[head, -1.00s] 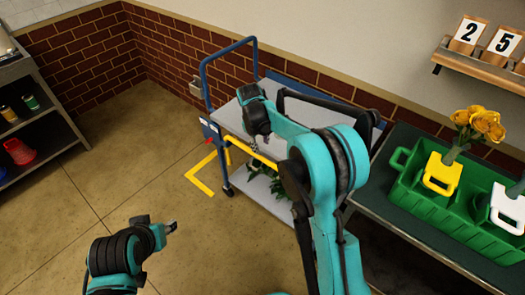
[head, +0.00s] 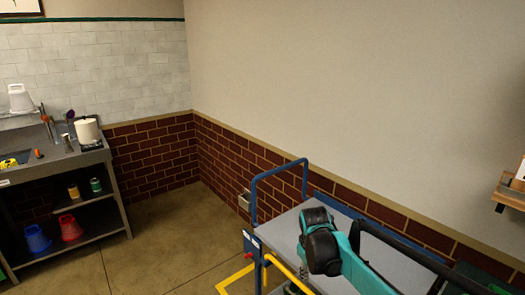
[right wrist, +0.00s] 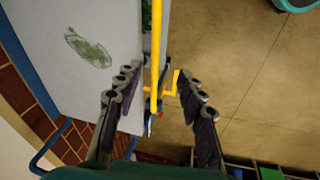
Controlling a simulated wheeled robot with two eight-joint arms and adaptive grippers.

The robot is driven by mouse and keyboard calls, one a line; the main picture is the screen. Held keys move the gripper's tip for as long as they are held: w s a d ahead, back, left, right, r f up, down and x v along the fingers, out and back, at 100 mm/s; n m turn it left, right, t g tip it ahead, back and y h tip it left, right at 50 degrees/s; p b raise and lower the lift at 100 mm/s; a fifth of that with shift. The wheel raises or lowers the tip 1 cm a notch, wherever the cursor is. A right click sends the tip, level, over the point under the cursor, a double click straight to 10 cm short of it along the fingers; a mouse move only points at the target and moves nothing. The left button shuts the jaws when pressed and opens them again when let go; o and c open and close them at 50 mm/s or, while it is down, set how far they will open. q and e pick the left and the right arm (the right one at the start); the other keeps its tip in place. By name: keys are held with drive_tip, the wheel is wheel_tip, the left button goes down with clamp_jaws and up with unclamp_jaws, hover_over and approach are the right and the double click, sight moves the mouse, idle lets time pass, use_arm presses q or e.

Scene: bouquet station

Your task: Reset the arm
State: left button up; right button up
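My right arm reaches over the blue-framed cart (head: 280,240) in the head view; its gripper cannot be made out there. In the right wrist view my right gripper (right wrist: 160,88) has its two dark fingers spread wide apart, with nothing held between them. The yellow rail (right wrist: 157,60) of the cart shows beyond the gap between the fingers. My left arm and gripper are outside both current views.
Brick walls close off the back. Open floor (head: 165,235) lies between counter and cart. A wall shelf (head: 510,195) juts in at right.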

drive_tip(key=s+d+r+m+t+y, duration=0.1)
drive_tip(key=s+m+t, duration=0.3)
drive_tip(key=s, duration=2)
drive_tip(key=shift+s+d+r+m, duration=0.2)
drive_tip(key=shift+d+m, duration=0.25)
drive_tip(key=shift+m, duration=0.55)
